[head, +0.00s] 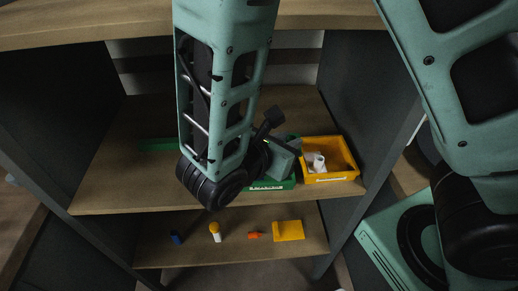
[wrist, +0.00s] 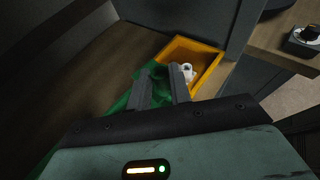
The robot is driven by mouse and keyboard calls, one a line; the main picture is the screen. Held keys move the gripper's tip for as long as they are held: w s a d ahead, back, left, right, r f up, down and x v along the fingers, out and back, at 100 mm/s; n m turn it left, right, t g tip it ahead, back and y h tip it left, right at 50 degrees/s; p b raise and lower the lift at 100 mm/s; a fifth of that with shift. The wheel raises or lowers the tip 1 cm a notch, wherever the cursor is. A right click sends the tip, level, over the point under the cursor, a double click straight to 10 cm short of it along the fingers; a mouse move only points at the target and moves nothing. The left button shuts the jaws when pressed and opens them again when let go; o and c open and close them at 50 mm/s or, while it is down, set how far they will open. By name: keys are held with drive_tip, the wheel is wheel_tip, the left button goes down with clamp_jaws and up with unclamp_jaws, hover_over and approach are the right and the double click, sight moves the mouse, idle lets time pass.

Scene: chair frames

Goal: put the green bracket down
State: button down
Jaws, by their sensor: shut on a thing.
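My gripper (wrist: 160,76) is shut, with its fingers apart around something green between them, taken to be the green bracket (wrist: 158,88). Its outline merges with the green behind it in the wrist view. In the head view my gripper (head: 284,156) is low over a green bin (head: 268,187) on the upper shelf, and my arm hides much of this spot. I cannot tell whether the bracket touches anything below. Green also shows left of the fingers in the wrist view (wrist: 118,108).
A yellow bin (head: 341,174) holding a white part (head: 317,162) stands right of the green bin. A green strip (head: 158,145) lies left of my arm on the shelf (head: 115,175). Small parts and a yellow piece (head: 288,230) lie on the lower shelf. Dark side panels flank both.

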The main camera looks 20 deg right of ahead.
sight(269, 184)
drive_tip(key=shift+n+t+y, duration=0.4)
drive_tip(key=shift+n+t, duration=0.1)
drive_tip(key=shift+t, duration=0.1)
drive_tip(key=shift+w+a+f, duration=0.25)
drive_tip(key=shift+w+f, duration=0.05)
drive_tip(key=shift+f, duration=1.2)
drive_tip(key=shift+w+a+f, duration=0.25)
drive_tip(key=shift+f, duration=1.3)
drive_tip(key=shift+w+a+f, duration=0.25)
drive_tip(key=shift+w+f, duration=0.05)
drive_tip(key=shift+f, duration=1.2)
drive_tip(key=shift+f, duration=0.2)
drive_tip(key=c, duration=1.6)
unclamp_jaws()
drive_tip(key=shift+o, duration=0.2)
